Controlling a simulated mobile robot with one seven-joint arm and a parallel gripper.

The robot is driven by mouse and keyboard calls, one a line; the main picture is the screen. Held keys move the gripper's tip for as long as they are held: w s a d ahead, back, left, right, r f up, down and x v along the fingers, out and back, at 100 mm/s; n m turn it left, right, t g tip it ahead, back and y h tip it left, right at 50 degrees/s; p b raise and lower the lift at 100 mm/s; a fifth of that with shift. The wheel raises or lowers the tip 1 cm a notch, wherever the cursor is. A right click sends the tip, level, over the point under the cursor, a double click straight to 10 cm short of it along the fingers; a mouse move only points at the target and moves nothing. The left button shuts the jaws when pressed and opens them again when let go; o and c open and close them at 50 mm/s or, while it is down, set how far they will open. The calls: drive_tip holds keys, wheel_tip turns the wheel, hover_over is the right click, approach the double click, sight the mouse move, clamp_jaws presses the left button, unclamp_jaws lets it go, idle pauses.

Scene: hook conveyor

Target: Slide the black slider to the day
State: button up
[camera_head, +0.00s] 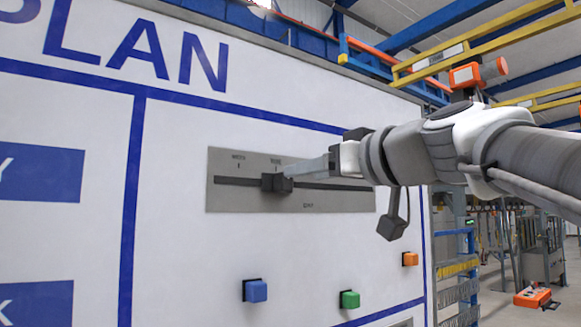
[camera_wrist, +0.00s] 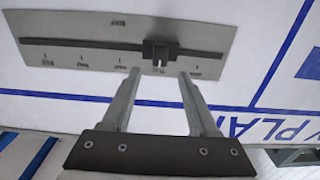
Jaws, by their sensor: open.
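The black slider (camera_head: 276,183) sits on a dark horizontal slot in a grey plate (camera_head: 235,202) on the white board. In the head view it is left of the slot's middle, under the second label from the left. The slider also shows in the wrist view (camera_wrist: 160,52), which sees the plate upside down. My gripper (camera_wrist: 159,74) is open and empty, its fingertips spaced wider than the knob's narrow stem. In the head view my gripper (camera_head: 287,173) reaches in from the right to the slider. I cannot tell whether a finger touches it. The small labels are hard to read.
Below the plate, blue (camera_head: 255,291), green (camera_head: 349,299) and orange (camera_head: 410,259) blocks stick out from the board. Blue lines and lettering mark the board. Yellow and blue beams (camera_head: 470,52) stand at the upper right. The slot is clear on both sides of the slider.

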sight(282, 182)
drive_tip(key=p+x, duration=0.1)
drive_tip(key=x, duration=0.4)
drive_tip(key=shift+w+a, duration=0.2)
drive_tip(key=shift+w, duration=0.1)
clamp_jaws()
idle(1.1)
